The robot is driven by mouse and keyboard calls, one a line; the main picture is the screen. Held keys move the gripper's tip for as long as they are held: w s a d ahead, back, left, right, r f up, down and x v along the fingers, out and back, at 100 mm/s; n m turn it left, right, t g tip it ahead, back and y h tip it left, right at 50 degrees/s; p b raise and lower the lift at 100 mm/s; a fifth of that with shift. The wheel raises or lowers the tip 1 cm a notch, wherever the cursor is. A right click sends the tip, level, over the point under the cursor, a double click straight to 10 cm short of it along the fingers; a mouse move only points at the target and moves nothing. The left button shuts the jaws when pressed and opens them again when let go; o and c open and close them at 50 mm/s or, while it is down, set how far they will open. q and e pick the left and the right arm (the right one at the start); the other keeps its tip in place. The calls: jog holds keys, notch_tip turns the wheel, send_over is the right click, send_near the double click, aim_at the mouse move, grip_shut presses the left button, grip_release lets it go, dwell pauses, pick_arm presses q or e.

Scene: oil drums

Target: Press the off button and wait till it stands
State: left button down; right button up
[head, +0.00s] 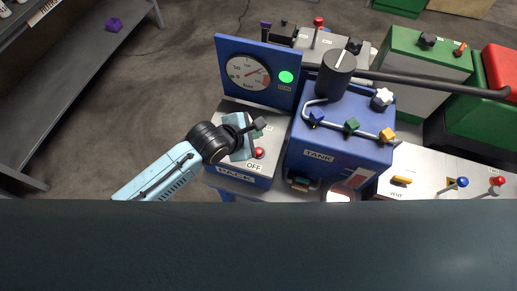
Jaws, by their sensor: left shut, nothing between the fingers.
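The red off button (259,153) sits on the grey top of a blue control box, above its OFF label (254,166). My left gripper (262,125) is shut and empty. It is over the box top, just above and beside the red button in the picture; I cannot tell whether it touches anything. The gripper covers part of the box top behind the button. A gauge panel (233,93) with a dial (247,77) and a lit green lamp (286,77) stands behind the box. My right gripper is not in view.
A blue tank (318,157) with pipes and coloured valve knobs stands right of the box. A grey panel (425,170) with yellow, blue and red controls lies further right. Green and red drums or cabinets stand at the back right. A shelf is at the left, with open floor between.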

pick_arm(q)
jog(key=b, duration=0.6)
send_over(260, 148)
jog(key=s+a, duration=0.1)
jog(key=s, duration=0.1)
jog(key=f, duration=0.6)
jog(key=shift+w+a+f, duration=0.2)
jog(key=shift+f, duration=0.1)
jog(key=shift+f+b, duration=0.3)
jog(key=shift+f, duration=0.2)
jog(key=shift+f, duration=0.15)
dwell(0.3)
jog(key=shift+f, duration=0.3)
jog(key=shift+f, duration=0.6)
dwell(1.5)
jog(key=shift+r+p, duration=1)
jog(key=shift+p, duration=0.1)
